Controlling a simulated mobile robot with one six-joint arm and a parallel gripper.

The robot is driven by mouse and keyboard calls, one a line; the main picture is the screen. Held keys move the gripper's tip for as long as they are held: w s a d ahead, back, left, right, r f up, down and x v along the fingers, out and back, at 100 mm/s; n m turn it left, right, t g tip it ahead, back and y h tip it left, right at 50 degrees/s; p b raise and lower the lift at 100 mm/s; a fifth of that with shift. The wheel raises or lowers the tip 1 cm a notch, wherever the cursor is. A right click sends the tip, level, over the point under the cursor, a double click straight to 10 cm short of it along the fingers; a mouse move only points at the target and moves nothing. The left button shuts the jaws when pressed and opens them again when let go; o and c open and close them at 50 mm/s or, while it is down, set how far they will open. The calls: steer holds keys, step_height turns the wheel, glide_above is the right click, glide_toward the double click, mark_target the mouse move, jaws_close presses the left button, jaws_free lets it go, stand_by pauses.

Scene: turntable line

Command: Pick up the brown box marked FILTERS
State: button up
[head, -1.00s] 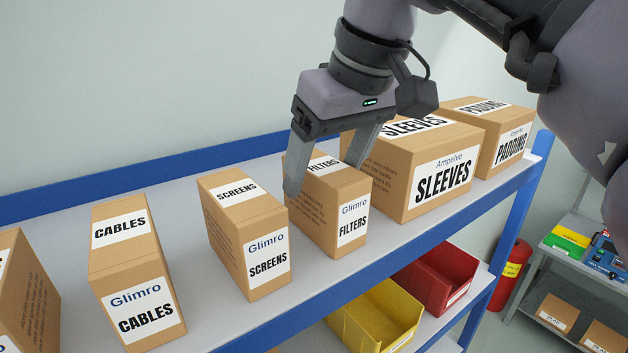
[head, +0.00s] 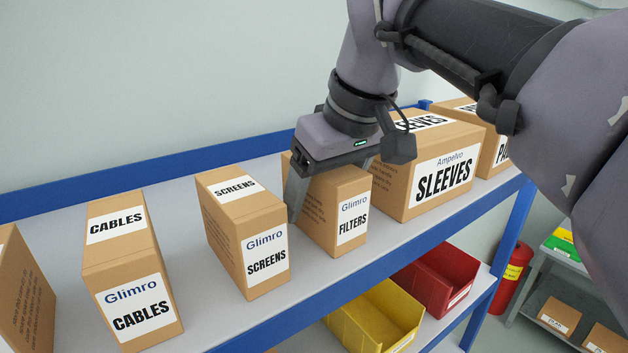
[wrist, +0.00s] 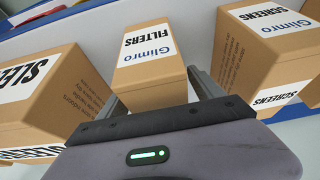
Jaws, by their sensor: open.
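The brown FILTERS box (head: 338,222) stands upright on the shelf, between the SCREENS box and the SLEEVES box. My gripper (head: 333,190) is lowered over it from above, open. One finger is down at the left side of the box, in the gap beside the SCREENS box. The other finger is mostly hidden near its right side. My gripper body covers most of the box's top. In the wrist view the FILTERS box (wrist: 150,75) lies between the two fingers, its label facing the camera.
The SCREENS box (head: 245,235) stands close on the left, the SLEEVES box (head: 440,178) close on the right. A CABLES box (head: 125,275) is further left. A blue rail (head: 400,258) edges the shelf front. Yellow (head: 375,325) and red (head: 440,280) bins sit below.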

jaws_close()
stand_by(0.4)
